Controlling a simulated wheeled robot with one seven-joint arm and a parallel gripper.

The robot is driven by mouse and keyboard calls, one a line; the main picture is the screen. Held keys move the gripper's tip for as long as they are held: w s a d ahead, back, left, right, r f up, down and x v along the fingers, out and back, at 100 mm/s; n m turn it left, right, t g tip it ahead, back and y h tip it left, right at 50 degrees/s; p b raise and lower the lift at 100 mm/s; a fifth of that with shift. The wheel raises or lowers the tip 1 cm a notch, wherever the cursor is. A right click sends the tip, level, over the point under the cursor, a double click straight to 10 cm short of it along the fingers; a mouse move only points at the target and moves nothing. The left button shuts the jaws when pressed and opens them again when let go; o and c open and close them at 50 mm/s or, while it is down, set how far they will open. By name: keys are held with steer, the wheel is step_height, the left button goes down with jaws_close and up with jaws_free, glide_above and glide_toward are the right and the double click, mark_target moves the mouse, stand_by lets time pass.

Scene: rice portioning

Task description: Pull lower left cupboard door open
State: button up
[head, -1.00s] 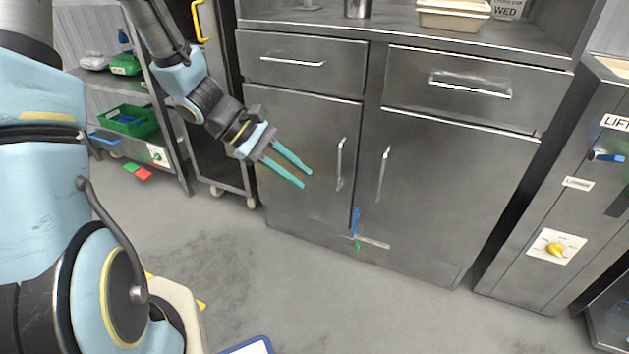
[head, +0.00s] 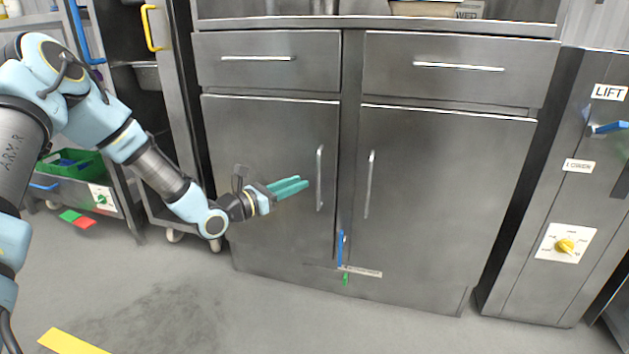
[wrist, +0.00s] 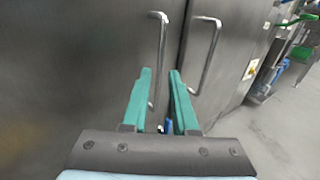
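The lower left cupboard door (head: 265,160) is a closed grey steel panel with a vertical bar handle (head: 319,178) near its right edge. My gripper (head: 304,184), with teal fingers, is in front of this door, a little left of the handle. In the wrist view, the fingers (wrist: 160,80) are apart with nothing held between them. The left door's handle (wrist: 158,62) shows just ahead of the fingertips, toward the gap between them. I cannot tell whether a finger touches it.
The right cupboard door (head: 440,200) is closed, with its own vertical handle (head: 370,184). Drawers sit above both doors. A blue tag (head: 341,247) and a green one hang low between the doors. A lift cabinet (head: 560,200) stands at right. The floor in front is clear.

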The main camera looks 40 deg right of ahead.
mark_target(317, 175)
steer(key=d+b, duration=0.2)
steer(key=d, duration=0.6)
steer(key=shift+s, duration=0.1)
jaws_close()
stand_by(1.2)
